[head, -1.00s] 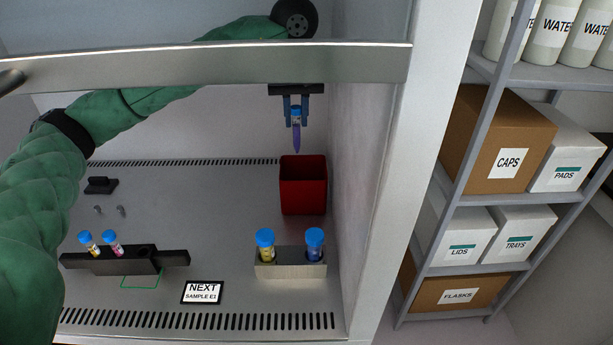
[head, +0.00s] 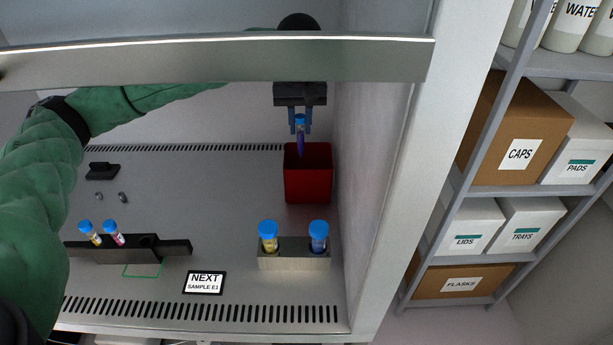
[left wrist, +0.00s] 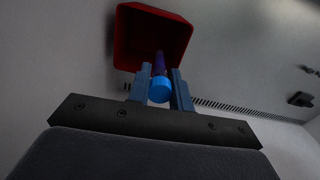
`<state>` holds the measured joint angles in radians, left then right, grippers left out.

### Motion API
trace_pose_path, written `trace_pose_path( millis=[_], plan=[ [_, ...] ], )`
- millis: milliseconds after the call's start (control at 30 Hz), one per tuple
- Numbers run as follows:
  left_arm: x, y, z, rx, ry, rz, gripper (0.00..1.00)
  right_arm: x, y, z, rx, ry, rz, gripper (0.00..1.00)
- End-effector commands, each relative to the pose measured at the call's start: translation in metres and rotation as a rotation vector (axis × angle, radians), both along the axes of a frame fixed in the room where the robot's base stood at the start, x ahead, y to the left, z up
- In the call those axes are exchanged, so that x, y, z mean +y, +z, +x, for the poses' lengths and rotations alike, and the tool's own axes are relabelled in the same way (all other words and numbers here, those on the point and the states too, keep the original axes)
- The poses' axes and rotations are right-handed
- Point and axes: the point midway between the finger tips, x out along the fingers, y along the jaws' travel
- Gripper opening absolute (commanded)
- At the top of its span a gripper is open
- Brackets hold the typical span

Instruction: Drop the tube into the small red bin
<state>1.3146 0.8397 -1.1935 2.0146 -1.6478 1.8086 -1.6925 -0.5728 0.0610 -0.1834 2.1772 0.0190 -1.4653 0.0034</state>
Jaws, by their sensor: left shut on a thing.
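The tube (head: 300,139) is purple with a blue cap and hangs upright, tip down. My left gripper (head: 300,123) is shut on its blue cap. The small red bin (head: 308,184) stands at the back right of the cabinet floor. In the head view the tube's lower end overlaps the bin's opening. In the left wrist view the blue cap (left wrist: 160,89) sits between the fingers of my left gripper (left wrist: 160,92), and the tube points towards the red bin (left wrist: 133,38). I cannot tell whether the tip is below the rim. My right gripper is not in view.
A metal rack (head: 294,263) with two blue-capped tubes stands in front of the bin. A black rack (head: 174,248) with two tubes is at the left. The cabinet's right wall (head: 365,150) is close to the bin. A sash bar (head: 220,58) crosses above.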

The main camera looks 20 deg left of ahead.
Motion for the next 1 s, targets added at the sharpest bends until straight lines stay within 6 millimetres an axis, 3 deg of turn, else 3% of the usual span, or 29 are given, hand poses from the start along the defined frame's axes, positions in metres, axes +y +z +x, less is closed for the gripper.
trace_pose_path(
  millis=[500, 867, 900, 1000],
  plan=[
    [0.0, -0.048, -0.001, 0.001, 0.001, 0.001, 0.0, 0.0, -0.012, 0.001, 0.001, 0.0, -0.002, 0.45],
    [0.0, -0.054, 0.0, 0.0, 0.001, 0.0, 0.0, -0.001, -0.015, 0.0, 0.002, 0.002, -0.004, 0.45],
    [0.0, -0.054, 0.0, 0.0, 0.001, 0.0, 0.27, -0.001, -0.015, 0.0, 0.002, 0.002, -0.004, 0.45],
    [0.0, -0.054, 0.0, 0.0, 0.001, 0.0, 0.46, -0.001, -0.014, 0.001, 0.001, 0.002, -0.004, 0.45]
  ],
)
